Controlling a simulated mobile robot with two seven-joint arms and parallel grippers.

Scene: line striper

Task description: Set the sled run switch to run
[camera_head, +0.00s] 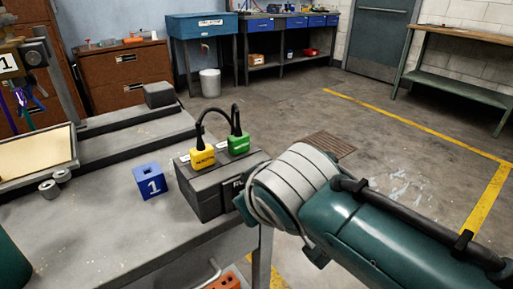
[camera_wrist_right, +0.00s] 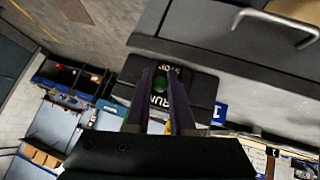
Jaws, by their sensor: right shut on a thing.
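The dark control box (camera_head: 208,192) sits at the right edge of the workbench, with part of a white label showing on its front. My right arm covers most of that front in the head view, and the right gripper's tips are hidden there. In the right wrist view my right gripper (camera_wrist_right: 165,75) has its two purple fingers closed at the box's labelled face, around the sled run switch (camera_wrist_right: 161,82), which looks dark green. White "RUN" lettering shows beside it. The switch's exact position is hard to tell. My left gripper is not in view.
A yellow plug (camera_head: 202,156) and a green plug (camera_head: 238,144) with black cables stand on the box. A blue block marked 1 (camera_head: 149,182) and metal rollers (camera_head: 50,188) lie on the bench (camera_head: 110,220). Floor to the right is open.

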